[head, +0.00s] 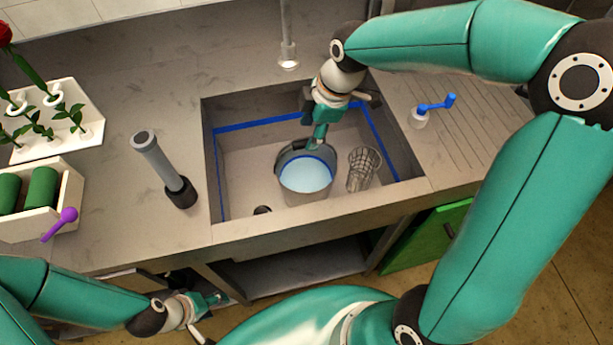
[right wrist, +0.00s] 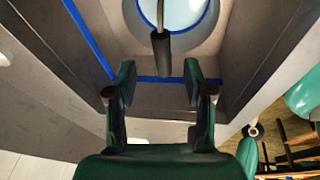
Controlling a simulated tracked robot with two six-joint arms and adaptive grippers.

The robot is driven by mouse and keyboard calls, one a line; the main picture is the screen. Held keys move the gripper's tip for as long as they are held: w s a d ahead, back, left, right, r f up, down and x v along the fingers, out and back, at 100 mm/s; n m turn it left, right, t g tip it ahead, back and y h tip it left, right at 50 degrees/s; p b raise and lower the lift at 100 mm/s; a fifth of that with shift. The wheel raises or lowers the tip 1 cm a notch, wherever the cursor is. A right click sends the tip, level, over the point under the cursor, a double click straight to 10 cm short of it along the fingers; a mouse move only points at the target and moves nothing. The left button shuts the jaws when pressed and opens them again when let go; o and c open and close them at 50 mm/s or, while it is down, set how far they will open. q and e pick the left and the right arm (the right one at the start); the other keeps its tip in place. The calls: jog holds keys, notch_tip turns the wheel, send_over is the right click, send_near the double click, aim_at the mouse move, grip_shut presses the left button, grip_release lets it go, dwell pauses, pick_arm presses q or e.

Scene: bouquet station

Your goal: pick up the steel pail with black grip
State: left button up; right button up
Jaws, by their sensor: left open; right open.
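The steel pail (head: 304,192) stands upright in the sink, with light blue water inside it. Its black grip (right wrist: 161,46) shows at the top of the right wrist view, its near end roughly in line with the gap between my right fingertips. My right gripper (head: 318,138) is over the sink at the pail's back rim, and partly hides the grip in the head view. In the right wrist view its two fingers (right wrist: 160,76) are apart, one on each side of the grip's line. My left gripper (head: 214,302) is open and low, in front of the counter, away from the pail.
A clear patterned glass (head: 363,170) stands in the sink just right of the pail. The sink has blue-lined walls. A tap (head: 288,55) stands behind. A grey tube in a black base (head: 164,170) is on the left counter, near white planters (head: 60,140).

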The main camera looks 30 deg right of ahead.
aim_at(307, 140)
jog(key=x, duration=0.5)
jog(key=shift+s+f, duration=0.1)
jog(key=shift+s, duration=0.05)
grip_shut()
dwell(0.4)
